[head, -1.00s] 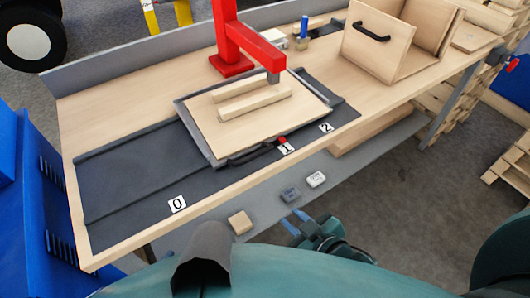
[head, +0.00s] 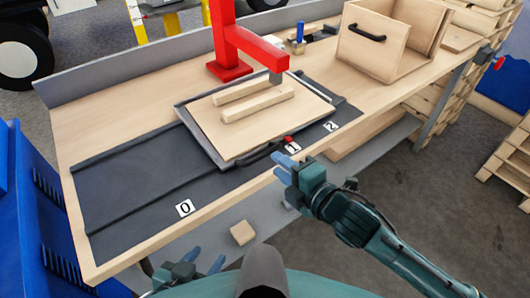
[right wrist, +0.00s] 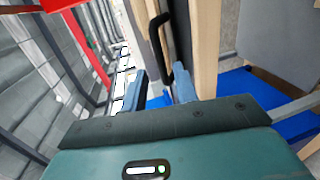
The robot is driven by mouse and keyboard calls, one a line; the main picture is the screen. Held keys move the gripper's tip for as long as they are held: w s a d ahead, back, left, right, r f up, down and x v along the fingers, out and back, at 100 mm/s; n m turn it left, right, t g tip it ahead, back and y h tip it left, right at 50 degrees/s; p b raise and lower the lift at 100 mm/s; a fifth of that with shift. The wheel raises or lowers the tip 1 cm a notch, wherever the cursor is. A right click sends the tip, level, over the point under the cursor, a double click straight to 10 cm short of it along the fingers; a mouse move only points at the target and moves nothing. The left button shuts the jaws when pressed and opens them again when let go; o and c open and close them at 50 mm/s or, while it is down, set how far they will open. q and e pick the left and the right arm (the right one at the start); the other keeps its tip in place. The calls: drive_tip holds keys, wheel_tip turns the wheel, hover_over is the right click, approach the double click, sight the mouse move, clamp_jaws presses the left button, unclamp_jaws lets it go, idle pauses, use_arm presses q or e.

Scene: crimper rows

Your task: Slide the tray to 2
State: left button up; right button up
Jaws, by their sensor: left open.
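The tray (head: 183,113) is a dark grey frame with a wooden board on it, bearing two wooden bars. It sits on the dark rail under the red press arm, with a red knob (head: 289,139) beside label 1 (head: 295,147). Its black handle (head: 262,153) faces me. Label 2 (head: 330,126) is to the right and label 0 (head: 184,208) to the left. My right gripper (head: 284,167) is open just in front of the handle's right end; in the right wrist view the handle (right wrist: 157,45) lies beyond the spread fingers. My left gripper (head: 204,260) is open and empty, low in front of the bench.
The red press (head: 229,68) stands behind the tray, its head over the board. A wooden box (head: 372,50) with a black handle stands right of the rail. A small wooden block (head: 243,232) lies on the lower shelf. The rail is bare toward 0.

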sight(264, 152)
drive_tip(key=x, duration=0.7)
drive_tip(key=shift+s, duration=0.1)
clamp_jaws()
idle(0.3)
